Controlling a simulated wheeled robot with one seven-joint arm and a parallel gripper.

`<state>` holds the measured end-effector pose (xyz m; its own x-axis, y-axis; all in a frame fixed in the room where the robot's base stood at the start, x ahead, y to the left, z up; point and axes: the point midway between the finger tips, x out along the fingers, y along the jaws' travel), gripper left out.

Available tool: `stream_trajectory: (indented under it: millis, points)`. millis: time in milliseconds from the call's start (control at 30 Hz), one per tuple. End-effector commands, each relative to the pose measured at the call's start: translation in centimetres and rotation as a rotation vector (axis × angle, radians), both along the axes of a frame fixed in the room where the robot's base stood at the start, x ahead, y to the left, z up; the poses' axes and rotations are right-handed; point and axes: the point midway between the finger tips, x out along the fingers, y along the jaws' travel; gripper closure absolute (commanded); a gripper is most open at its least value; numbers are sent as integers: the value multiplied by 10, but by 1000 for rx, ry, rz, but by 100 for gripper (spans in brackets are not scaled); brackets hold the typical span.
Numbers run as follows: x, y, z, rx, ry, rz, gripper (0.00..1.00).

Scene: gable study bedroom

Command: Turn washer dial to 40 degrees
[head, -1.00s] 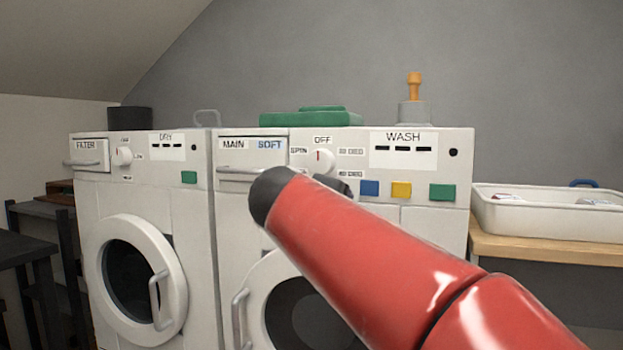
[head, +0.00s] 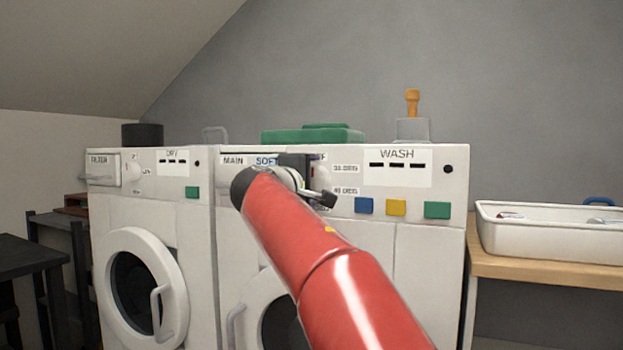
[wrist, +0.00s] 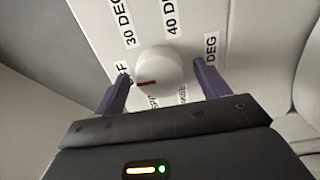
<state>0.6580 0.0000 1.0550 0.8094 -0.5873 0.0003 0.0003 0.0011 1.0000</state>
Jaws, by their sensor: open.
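The washer (head: 440,180) stands in the middle of the head view, with a WASH panel. Its white round dial (wrist: 162,70) shows in the wrist view, and its red mark points left toward the OFF label. The 40 DEG label (wrist: 172,17) is above the dial, right of the 30 DEG label (wrist: 126,24). My gripper (wrist: 161,71) is open, with one finger on each side of the dial; I cannot tell whether they touch it. In the head view my gripper (head: 312,180) is at the panel and mostly hides the dial.
Blue, yellow and green buttons (head: 396,208) sit right of the dial. The dryer (head: 200,235) stands left of the washer. A white tray (head: 550,240) sits on a wooden counter at right. A green stack (head: 300,137) lies on the washer top.

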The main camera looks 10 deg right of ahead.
Motion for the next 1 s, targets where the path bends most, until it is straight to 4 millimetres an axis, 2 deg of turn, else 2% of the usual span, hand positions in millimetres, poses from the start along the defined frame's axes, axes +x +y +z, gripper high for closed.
stream_trajectory:
  millis: [267,600,1000]
  points:
    - [1,-1,0,1,-1,0,27]
    - [1,-1,0,1,0,-1,70]
    - [1,-1,-3,69,-49,-1,70]
